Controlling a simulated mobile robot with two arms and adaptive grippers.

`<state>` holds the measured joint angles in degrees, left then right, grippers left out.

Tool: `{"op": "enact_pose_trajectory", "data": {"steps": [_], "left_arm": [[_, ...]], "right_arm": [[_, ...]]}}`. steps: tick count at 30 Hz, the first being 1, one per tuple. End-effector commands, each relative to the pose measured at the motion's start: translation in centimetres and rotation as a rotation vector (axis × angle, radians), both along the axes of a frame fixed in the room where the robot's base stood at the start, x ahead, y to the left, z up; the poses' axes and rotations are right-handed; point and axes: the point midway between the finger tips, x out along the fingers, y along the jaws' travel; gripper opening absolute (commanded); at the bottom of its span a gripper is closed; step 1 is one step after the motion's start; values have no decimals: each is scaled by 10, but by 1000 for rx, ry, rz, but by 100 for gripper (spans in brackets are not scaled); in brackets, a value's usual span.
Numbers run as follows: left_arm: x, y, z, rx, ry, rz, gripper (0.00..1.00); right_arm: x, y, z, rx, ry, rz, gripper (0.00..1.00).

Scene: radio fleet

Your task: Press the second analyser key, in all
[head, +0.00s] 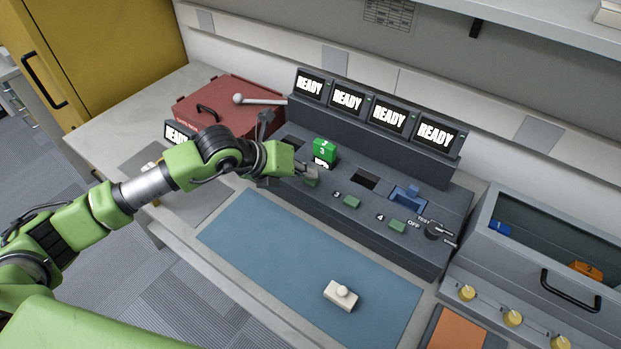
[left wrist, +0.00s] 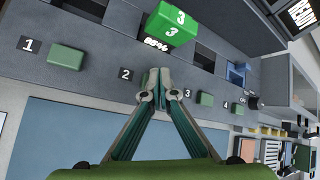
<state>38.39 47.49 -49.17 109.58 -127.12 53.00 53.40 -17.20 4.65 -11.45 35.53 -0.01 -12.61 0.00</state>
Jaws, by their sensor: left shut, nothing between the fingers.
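The dark analyser (head: 318,205) has a row of small green keys along its front. Key 3 (head: 351,201) and key 4 (head: 398,225) show clear; key 1 (left wrist: 66,57) shows in the left wrist view. My left gripper (head: 312,173) is shut and empty, its tips over the second key (head: 311,183). In the left wrist view the shut fingertips (left wrist: 155,80) are beside the label 2 and hide that key; I cannot tell if they touch it. A green radio (head: 324,150) marked 3 stands in the bay behind, above a small lit display. My right gripper is out of view.
Several screens (head: 388,116) on the analyser read READY. A rotary switch (head: 434,231) is at right, a red case (head: 212,105) at left. A white block (head: 341,295) lies on the blue mat (head: 285,262).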

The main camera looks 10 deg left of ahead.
Motion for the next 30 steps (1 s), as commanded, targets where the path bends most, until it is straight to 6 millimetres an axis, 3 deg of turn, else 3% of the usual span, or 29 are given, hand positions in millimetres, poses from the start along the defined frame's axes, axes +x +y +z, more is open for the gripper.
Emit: {"op": "enact_pose_trajectory", "data": {"steps": [17,30], "left_arm": [[-1,0,-3,1,2,-1,0],[-1,0,15,1,2,-1,0]], "right_arm": [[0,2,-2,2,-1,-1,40],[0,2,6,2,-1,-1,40]]}}
